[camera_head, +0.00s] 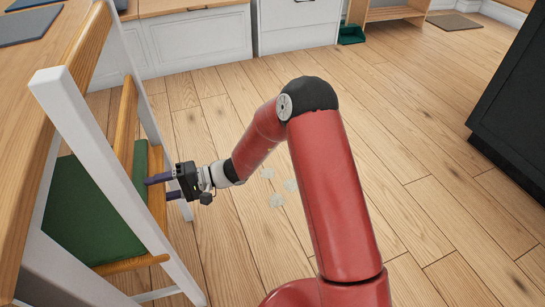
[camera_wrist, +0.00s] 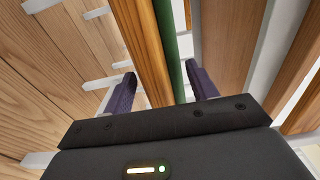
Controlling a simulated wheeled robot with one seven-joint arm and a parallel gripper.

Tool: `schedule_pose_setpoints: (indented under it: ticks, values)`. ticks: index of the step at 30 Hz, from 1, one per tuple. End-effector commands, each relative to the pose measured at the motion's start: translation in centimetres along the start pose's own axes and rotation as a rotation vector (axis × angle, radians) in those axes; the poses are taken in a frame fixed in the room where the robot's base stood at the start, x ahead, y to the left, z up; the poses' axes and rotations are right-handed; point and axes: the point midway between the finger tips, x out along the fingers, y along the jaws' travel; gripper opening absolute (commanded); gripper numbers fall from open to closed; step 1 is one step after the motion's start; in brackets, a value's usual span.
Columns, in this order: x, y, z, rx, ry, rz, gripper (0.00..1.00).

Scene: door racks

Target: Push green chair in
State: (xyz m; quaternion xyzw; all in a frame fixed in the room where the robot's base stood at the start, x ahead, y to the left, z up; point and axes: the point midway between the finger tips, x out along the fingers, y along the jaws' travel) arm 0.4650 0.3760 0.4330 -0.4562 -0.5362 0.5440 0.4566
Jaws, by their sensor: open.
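The green chair (camera_head: 92,205) stands at the left of the head view, with a white frame, wooden rails and a green seat. Part of it is under the wooden table. My gripper (camera_head: 158,188) is open at the chair's near side, its fingers pointing left at the seat edge. In the wrist view, a wooden rail of the chair (camera_wrist: 146,55) and the green seat edge (camera_wrist: 170,50) run between the two spread fingers of my gripper (camera_wrist: 160,90). I cannot tell whether the fingers touch them.
The wooden table (camera_head: 22,95) fills the left edge, with dark mats (camera_head: 28,25) on it. White cabinets (camera_head: 195,38) line the back. A dark cabinet (camera_head: 515,100) stands at the right. A green bin (camera_head: 351,34) is at the back. The wooden floor between is mostly clear.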

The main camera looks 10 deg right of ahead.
Motion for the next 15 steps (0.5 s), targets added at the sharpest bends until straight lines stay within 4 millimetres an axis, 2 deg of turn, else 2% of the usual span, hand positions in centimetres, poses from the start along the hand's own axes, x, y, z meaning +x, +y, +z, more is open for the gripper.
schedule_pose_setpoints:
  ticks: [3,15]
  values:
    - [-0.01,-0.22,-0.13,-0.004,0.002,-0.003,0.69]
    - [-0.02,-0.46,-0.28,-0.008,0.005,-0.006,0.69]
